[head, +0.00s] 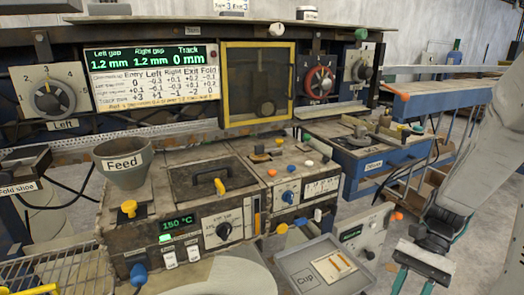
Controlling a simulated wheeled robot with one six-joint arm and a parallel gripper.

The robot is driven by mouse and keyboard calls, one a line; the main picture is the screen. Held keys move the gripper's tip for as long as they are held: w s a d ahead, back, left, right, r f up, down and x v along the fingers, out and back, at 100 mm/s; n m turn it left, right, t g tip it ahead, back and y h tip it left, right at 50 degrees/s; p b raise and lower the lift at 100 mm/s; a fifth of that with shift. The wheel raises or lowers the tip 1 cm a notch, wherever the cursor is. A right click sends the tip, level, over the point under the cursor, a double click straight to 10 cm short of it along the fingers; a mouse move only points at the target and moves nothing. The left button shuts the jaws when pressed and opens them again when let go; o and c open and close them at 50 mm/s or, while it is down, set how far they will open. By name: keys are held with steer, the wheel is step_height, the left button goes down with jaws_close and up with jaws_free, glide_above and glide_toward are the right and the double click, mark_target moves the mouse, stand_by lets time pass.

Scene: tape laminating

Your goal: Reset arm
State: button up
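My arm (485,135) comes in from the right edge and hangs downward. My gripper (413,286) is at the lower right with its fingers pointing down. Its two teal fingers stand apart, with nothing seen between them, so it looks open. The fingertips are near the bottom edge of the picture.
A grey Feed funnel (123,165) stands on the machine's left. A yellow-framed window (257,85), a red handwheel (320,82) and dials are behind. The display (150,75) reads 1.2 mm, 1.2 mm and 0 mm. A blue bench (375,150) stands back right.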

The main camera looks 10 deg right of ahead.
steer(key=s+a+r+n+t+h, duration=0.2)
steer(key=a+r+n+t+h, duration=0.1)
steer(key=r+n, duration=0.3)
steer(key=s+a+r+n+t+h, duration=0.3)
steer(key=a+r+n+t+h, duration=0.1)
steer(key=r, duration=0.7)
steer(key=shift+a+n+t+h, duration=0.35)
steer(key=shift+n+h, duration=0.25)
steer(key=shift+n, duration=0.5)
stand_by(0.4)
